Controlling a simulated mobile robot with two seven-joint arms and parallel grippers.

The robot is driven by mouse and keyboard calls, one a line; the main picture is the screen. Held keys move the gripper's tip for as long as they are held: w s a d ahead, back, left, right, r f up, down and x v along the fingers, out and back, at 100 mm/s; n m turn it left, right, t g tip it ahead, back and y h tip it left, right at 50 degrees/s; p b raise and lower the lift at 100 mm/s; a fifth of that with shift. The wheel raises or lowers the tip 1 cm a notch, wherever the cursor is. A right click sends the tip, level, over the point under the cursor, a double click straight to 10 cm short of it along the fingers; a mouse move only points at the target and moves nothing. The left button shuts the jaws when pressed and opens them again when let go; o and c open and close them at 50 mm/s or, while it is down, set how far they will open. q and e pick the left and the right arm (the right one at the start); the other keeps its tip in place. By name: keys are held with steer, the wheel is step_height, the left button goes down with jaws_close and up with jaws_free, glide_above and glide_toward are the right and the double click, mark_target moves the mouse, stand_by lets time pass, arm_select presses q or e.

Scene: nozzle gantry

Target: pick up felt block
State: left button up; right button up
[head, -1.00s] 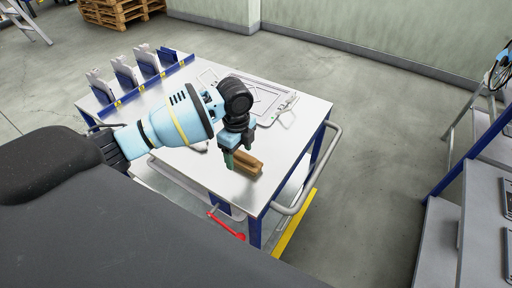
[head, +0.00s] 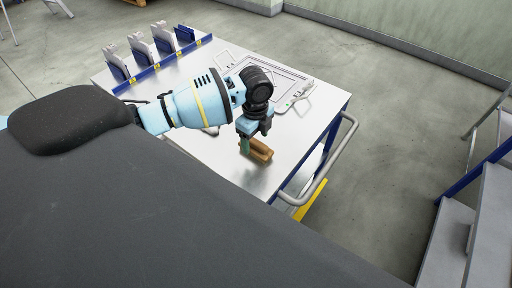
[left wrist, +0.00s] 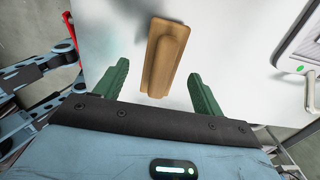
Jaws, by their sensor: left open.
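The felt block (head: 259,150) is a brown block with a raised lengthwise ridge, lying on the light tabletop near the cart's handle side. In the left wrist view the block (left wrist: 163,60) lies beyond and between the fingers, its near end reaching into the gap. My left gripper (head: 252,140) is open over the block, pointing down. Its two green fingers (left wrist: 159,80) stand apart with clear room on both sides of the block, and nothing is held. In the head view the gripper hides part of the block.
The cart table (head: 222,178) has a tubular handle (head: 334,165) at its right end. A blue rack with several upright grey plates (head: 139,45) stands at the back left. A framed panel (head: 274,78) lies behind my arm. Grey shelving (head: 448,240) stands at the right.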

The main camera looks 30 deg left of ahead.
mark_target(256, 141)
arm_select(q)
step_height(256, 141, down, 4)
steer(key=shift+w+f, duration=0.1)
arm_select(e)
steer(key=shift+f, duration=0.1)
arm_select(q)
steer(key=shift+c, duration=0.3)
steer(key=c, duration=1)
steer(key=shift+c, duration=0.2)
steer(key=shift+r, duration=0.2)
